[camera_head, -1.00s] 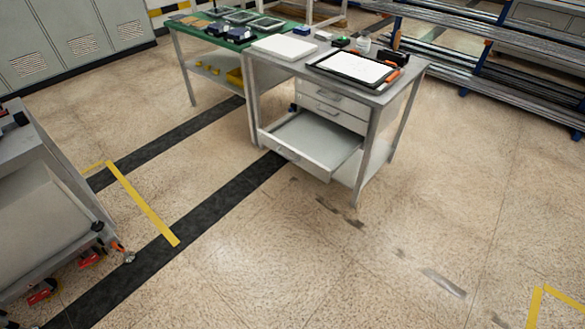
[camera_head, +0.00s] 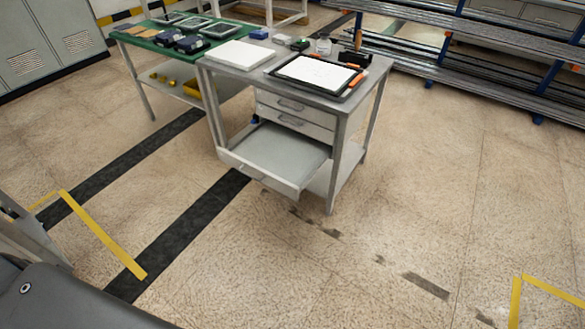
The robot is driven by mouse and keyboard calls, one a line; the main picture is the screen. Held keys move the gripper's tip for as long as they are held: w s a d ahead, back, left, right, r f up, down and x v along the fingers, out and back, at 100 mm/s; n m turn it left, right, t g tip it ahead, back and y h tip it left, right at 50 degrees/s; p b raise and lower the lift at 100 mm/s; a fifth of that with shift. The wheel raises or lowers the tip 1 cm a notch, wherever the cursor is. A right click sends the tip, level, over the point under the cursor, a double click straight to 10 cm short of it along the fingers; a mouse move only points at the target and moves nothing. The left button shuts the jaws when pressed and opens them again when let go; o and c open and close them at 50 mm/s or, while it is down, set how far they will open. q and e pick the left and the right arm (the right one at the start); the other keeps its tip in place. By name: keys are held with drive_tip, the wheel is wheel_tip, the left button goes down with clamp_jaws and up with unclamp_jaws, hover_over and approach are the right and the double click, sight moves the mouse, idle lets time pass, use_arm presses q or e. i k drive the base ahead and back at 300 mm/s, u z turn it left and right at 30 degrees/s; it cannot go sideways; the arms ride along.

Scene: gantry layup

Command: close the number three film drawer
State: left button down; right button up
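A grey workbench (camera_head: 350,104) stands at the upper middle of the head view with a stack of drawers under its top. The lowest drawer (camera_head: 250,178) is pulled far out toward the lower left, and its tray looks empty. The two drawers above it, the top drawer (camera_head: 285,102) and the middle drawer (camera_head: 288,119), are shut. No number can be read on the drawer fronts. Neither gripper is in view. A dark rounded part at the lower left corner looks like part of my own body.
A tablet-like board (camera_head: 312,76), a white slab (camera_head: 238,54) and small items lie on the workbench. A green-topped table (camera_head: 150,44) adjoins it at the left. A rack of metal bars (camera_head: 480,60) stands at the upper right. The floor before the open drawer is clear.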

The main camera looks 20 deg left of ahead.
sight(284, 159)
drive_tip(key=i, duration=1)
drive_tip(key=u, duration=0.8)
